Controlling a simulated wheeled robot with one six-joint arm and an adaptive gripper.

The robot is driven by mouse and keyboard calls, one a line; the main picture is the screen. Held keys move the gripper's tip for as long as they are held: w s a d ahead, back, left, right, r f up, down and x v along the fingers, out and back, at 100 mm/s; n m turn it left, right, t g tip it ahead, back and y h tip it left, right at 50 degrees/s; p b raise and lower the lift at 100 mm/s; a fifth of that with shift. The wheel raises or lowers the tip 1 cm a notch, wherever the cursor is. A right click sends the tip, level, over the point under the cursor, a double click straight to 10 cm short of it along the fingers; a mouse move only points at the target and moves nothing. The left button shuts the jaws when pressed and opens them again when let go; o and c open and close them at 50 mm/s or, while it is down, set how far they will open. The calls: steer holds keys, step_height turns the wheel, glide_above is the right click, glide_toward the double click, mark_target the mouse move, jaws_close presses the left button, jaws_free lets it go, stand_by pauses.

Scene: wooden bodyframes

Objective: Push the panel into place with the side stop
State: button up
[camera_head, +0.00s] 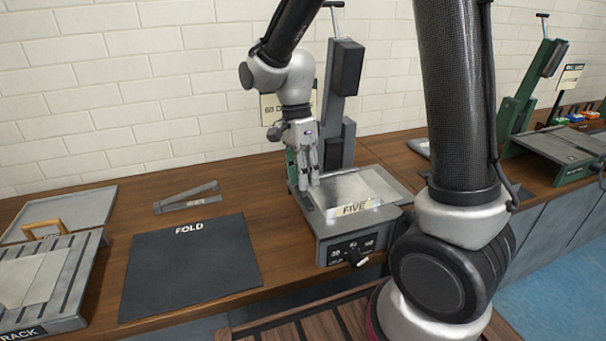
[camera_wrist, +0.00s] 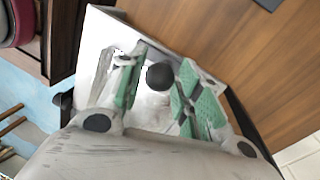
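A grey machine (camera_head: 337,225) with a light flat bed, a front label reading FIVE (camera_head: 355,208) and a dial below stands on the wooden bench. A pale flat panel (camera_head: 362,187) appears to lie on its bed. My gripper (camera_head: 309,178) is low over the bed's left side, fingers pointing down. In the wrist view my gripper (camera_wrist: 158,92) has its green-padded fingers apart on either side of a dark round knob (camera_wrist: 160,76). A gap shows at the left finger; contact at the right finger is unclear. I cannot tell which part is the side stop.
A dark FOLD mat (camera_head: 190,265) lies left of the machine, with a flat grey metal bracket (camera_head: 187,197) behind it. A slatted rack (camera_head: 50,280) stands far left. A tall dark column (camera_head: 342,95) rises behind the bed. A green machine (camera_head: 545,140) stands at right.

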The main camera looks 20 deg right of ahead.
jaws_close()
steer(key=shift+d, duration=1.75)
steer(key=o, duration=0.6)
jaws_free()
steer(key=shift+d, duration=0.15)
steer(key=r, duration=0.4)
steer(key=w+r, duration=0.1)
steer(key=r, duration=0.3)
steer(key=w+r, duration=0.1)
steer(key=r, duration=0.2)
steer(key=shift+w+a+r, duration=0.15)
steer(key=shift+a+r, duration=0.1)
steer(key=shift+r, duration=0.15)
